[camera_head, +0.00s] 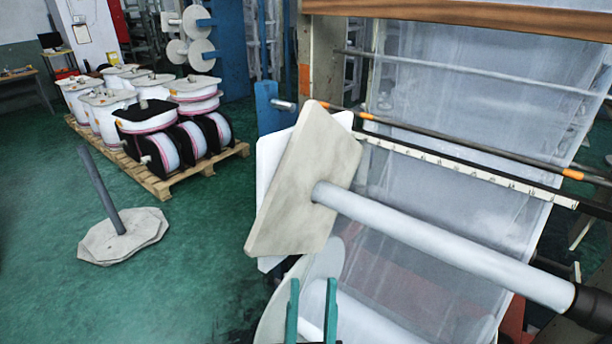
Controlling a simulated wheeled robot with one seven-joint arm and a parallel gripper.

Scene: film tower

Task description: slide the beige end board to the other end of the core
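The core (450,245) is a long pale grey-white tube. It runs from the board's face down to the right and ends at a black holder (594,305). A white board (268,165) shows partly behind the beige one; whether they touch is hidden. My gripper (311,310) appears as two upright teal fingers at the bottom edge, apart from each other with nothing held between them. It appears below the board, clear of it in the picture.
A translucent round disc (275,315) and a white roll (365,322) lie near the fingers. A rail with orange marks (470,153) and film sheet (480,90) stand behind the core. Left are a pallet of spools (160,185) and a post on a base (125,235). Green floor between is clear.

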